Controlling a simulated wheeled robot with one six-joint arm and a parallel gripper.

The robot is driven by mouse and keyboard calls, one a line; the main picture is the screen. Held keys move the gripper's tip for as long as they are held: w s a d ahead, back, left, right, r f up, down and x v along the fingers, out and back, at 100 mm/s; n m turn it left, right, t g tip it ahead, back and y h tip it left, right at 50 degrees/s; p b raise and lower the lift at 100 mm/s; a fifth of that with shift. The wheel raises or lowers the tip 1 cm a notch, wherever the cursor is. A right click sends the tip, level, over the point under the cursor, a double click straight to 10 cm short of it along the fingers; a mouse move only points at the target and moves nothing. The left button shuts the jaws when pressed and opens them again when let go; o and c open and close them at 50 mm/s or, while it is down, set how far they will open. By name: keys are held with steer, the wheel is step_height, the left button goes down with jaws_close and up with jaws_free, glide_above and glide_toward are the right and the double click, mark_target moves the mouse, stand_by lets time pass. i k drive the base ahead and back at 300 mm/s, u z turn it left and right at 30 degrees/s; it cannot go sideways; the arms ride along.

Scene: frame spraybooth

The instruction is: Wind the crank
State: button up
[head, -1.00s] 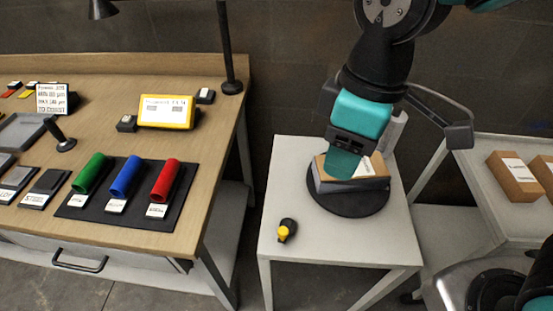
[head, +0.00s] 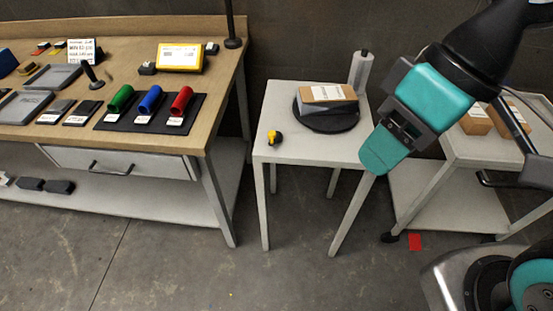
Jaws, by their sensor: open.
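No part is clearly readable as a crank. The likeliest piece is a small black fitting with a yellow knob (head: 275,138) at the left front of the small white table (head: 285,107).
A grey upright cylinder (head: 361,69) stands behind the plate. A wooden workbench (head: 222,85) at left holds red, blue and green tubes on a black mat (head: 196,126). A wheeled cart (head: 455,160) with cardboard boxes stands at right.

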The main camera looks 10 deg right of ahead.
mark_target(275, 137)
steer(key=z, duration=0.8)
steer(key=i, duration=0.75)
steer(key=u, duration=0.55)
